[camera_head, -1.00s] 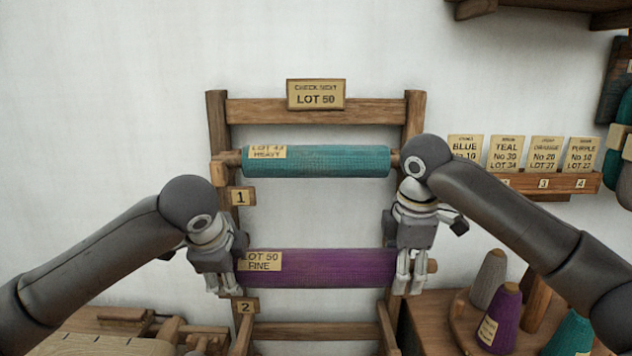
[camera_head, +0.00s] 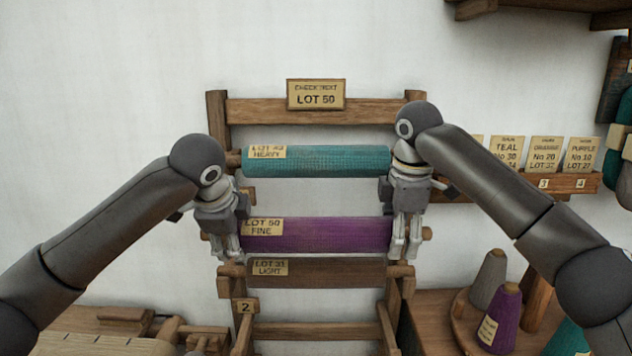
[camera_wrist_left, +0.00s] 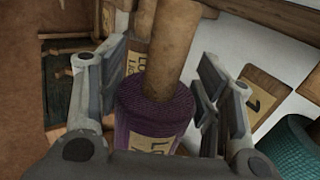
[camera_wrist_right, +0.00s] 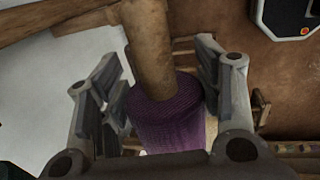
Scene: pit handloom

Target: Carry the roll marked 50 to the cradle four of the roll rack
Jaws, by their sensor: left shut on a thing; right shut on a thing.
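The purple roll (camera_head: 330,234), labelled LOT 50 FINE, is level in front of the wooden rack (camera_head: 216,110). My left gripper (camera_head: 228,252) is shut on its left end and my right gripper (camera_head: 405,250) on its right end. In the left wrist view the roll's wooden end and purple cloth (camera_wrist_left: 158,100) lie between my fingers. The right wrist view shows the other end of the purple cloth (camera_wrist_right: 165,115) between the fingers. A cradle marked four is not legible on the rack.
A teal roll (camera_head: 330,161), labelled LOT 43 HEAVY, lies just above the purple roll. A brown roll (camera_head: 335,273), labelled LOT 31 LIGHT, lies just below. A sign (camera_head: 316,95) reads LOT 50. Yarn cones (camera_head: 500,318) stand at lower right.

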